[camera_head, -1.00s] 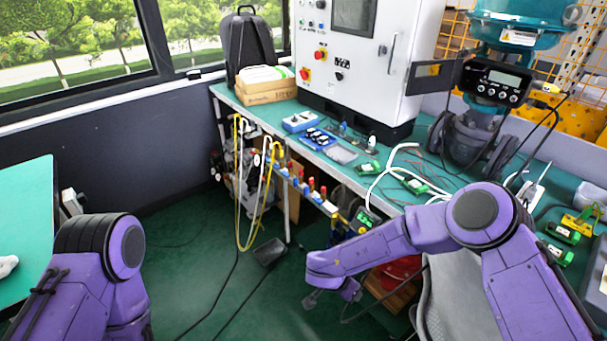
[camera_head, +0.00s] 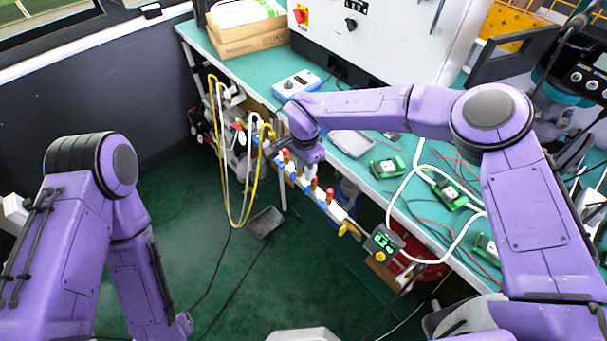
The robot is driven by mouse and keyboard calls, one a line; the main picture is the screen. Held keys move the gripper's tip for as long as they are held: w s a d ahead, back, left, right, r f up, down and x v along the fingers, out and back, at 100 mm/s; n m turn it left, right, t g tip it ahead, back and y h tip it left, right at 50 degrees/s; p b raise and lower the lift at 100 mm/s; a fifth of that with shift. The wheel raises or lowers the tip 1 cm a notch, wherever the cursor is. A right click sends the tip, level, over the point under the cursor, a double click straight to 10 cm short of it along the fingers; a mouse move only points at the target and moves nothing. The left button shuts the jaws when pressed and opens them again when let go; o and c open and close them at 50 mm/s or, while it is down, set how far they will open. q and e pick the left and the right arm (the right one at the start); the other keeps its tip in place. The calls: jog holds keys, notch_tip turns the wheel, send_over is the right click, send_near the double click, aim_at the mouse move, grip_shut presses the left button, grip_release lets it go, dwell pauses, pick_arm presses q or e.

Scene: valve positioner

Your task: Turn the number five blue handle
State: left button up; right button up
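A row of valves with small blue handles (camera_head: 293,177) and red handles (camera_head: 312,184) runs along the front edge of the green workbench. No numbers can be read, so I cannot tell which blue handle is number five. My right gripper (camera_head: 274,147) is at the far left end of this row, close to the yellow hose. It is small and partly covered by my purple wrist. I cannot see whether its fingers are open or touching a handle. My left arm hangs at the lower left, and its gripper does not show.
Yellow and white hoses (camera_head: 233,224) hang in loops left of the valves. Green modules (camera_head: 388,167) and cables lie on the workbench (camera_head: 352,86).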

aim_at(305, 188)
jog(key=f, duration=0.3)
jog(key=f+p, duration=0.1)
jog(key=f, duration=0.1)
jog(key=s+f, duration=0.1)
jog(key=f, duration=0.2)
jog(key=shift+f, duration=0.35)
jog(key=shift+s+r, duration=0.2)
jog(key=shift+r, duration=0.05)
jog(key=shift+c, duration=0.3)
jog(key=shift+d, duration=0.1)
grip_shut()
jog(key=f+b, duration=0.1)
jog(key=b, duration=0.2)
jog(key=shift+w+g+h, duration=0.15)
jog(key=shift+g+h, duration=0.15)
jog(key=shift+r+b, duration=0.2)
jog(key=shift+b, duration=0.25)
pick_arm(q)
jog(key=shift+s+f, duration=0.85)
jog(key=shift+f, duration=0.25)
pick_arm(e)
jog(key=shift+r, duration=0.2)
